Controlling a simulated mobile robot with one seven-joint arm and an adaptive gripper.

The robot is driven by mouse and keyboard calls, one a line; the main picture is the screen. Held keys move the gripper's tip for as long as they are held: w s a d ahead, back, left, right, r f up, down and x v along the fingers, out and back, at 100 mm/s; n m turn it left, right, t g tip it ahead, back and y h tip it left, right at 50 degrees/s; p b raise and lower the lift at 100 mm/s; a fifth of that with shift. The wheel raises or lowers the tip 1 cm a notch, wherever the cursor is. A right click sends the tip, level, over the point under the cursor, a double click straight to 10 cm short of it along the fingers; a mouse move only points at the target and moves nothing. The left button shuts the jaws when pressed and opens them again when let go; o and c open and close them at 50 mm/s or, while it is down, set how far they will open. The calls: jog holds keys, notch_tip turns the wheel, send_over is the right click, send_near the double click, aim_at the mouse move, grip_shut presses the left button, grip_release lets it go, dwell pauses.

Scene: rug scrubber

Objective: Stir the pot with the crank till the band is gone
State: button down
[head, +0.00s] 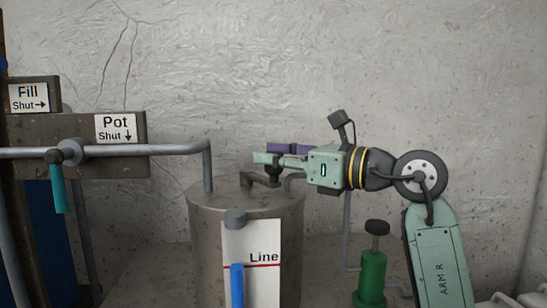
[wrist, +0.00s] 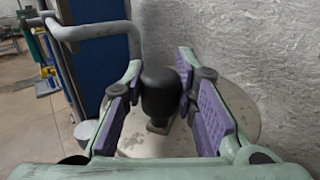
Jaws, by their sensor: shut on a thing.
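The pot (head: 205,245) is a grey metal cylinder with a flat lid. The crank (head: 262,181) is a dark metal arm on its lid, with an upright black knob (wrist: 160,92) at one end. My gripper (head: 268,155) reaches in from the right above the lid. It is shut on the crank's knob, which stands between the purple pads in the wrist view. A gauge plate (head: 262,240) marked "Line" stands at the pot's front with a blue column (head: 237,285). The column's top is near the red line. I cannot make out a separate band there.
A pipe (head: 150,150) runs from the left down to the lid. A teal valve lever (head: 58,188) hangs below the "Pot" sign (head: 115,128); a "Fill" sign (head: 28,97) is further left. A green pump-like body (head: 371,278) stands right of the pot. The wall is close behind.

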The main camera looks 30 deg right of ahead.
jog(key=shift+d+f, duration=0.1)
jog(key=c, duration=1.5)
grip_release()
jog(key=shift+w, duration=0.1)
jog(key=shift+o, duration=1.3)
jog(key=v, duration=1.2)
